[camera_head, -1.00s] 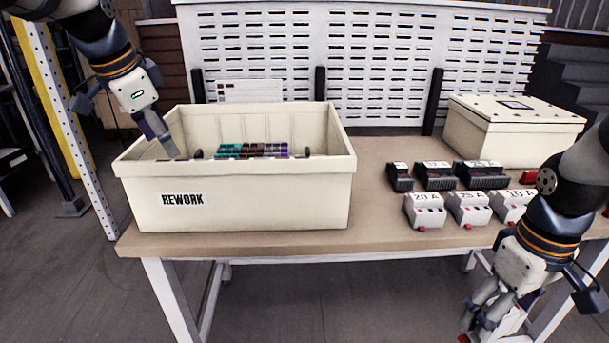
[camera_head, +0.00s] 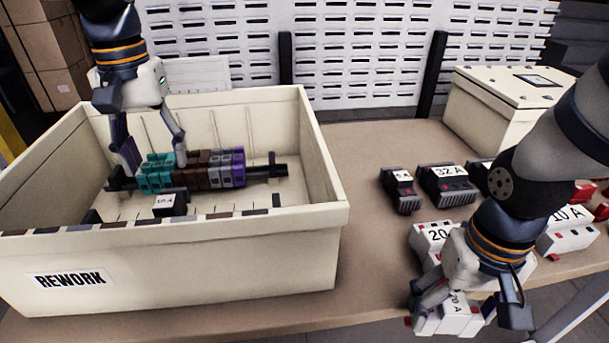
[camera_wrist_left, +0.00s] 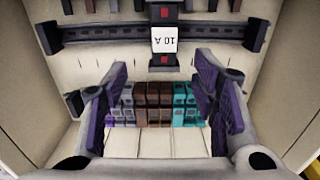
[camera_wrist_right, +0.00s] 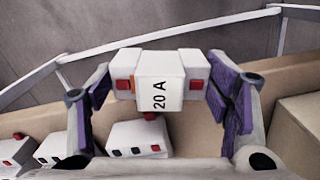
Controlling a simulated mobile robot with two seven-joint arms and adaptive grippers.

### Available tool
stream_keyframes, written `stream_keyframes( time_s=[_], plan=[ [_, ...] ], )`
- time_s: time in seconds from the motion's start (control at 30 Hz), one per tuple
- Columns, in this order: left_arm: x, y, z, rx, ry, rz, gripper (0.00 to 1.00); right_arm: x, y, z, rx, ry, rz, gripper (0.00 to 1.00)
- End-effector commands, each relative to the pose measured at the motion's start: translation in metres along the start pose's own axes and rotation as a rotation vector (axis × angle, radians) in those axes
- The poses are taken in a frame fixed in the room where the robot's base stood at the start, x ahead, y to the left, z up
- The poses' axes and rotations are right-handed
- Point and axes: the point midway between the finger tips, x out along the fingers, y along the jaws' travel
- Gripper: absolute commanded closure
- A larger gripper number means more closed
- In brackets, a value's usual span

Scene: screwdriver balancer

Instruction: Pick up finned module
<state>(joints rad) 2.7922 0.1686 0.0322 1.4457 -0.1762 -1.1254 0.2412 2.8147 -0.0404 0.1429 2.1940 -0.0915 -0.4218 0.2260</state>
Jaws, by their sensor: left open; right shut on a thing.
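Dark ribbed modules stand in a row on the table: a narrow one (camera_head: 400,190) and a wider one marked 32 A (camera_head: 447,185); a third is mostly hidden by my right arm. Another dark module, marked 10 A (camera_head: 170,204), sits in the REWORK bin (camera_head: 170,270) and shows in the left wrist view (camera_wrist_left: 164,40). My left gripper (camera_head: 152,158) is open inside the bin, over the rail of teal, brown and purple blocks (camera_head: 205,170). My right gripper (camera_wrist_right: 163,88) is shut on a white module marked 20 A (camera_wrist_right: 160,75), held at the table's front edge.
White modules stand in front of the dark ones, one marked 20 (camera_head: 433,236) and one marked 10 A (camera_head: 568,228). A cream lidded box (camera_head: 505,105) stands at the back right. The bin's high walls surround my left gripper. The table between bin and modules is clear.

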Motion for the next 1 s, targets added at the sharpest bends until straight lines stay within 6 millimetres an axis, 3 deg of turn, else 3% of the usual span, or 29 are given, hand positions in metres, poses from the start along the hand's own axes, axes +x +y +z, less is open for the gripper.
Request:
stream_keyframes(
  time_s=[0.2,0.37,0.6,0.87,1.0],
  plan=[
    [0.046,0.0,0.002,-0.008,-0.007,-0.001,0.47,0.004,-0.001,0.001,0.003,-0.006,0.0,0.62],
    [0.066,-0.001,0.002,-0.008,-0.004,-0.001,0.47,0.005,0.0,0.001,0.002,-0.01,0.0,0.62],
    [0.11,-0.005,0.005,-0.006,-0.003,0.0,0.47,0.008,0.0,0.001,0.002,-0.014,0.0,0.62],
    [0.116,-0.005,0.004,-0.006,0.002,0.001,0.47,0.008,0.0,0.001,0.002,-0.015,0.0,0.62],
    [0.116,-0.005,0.004,-0.006,0.002,0.0,0.74,0.008,0.0,0.001,0.002,-0.015,0.0,0.62]
  ],
)
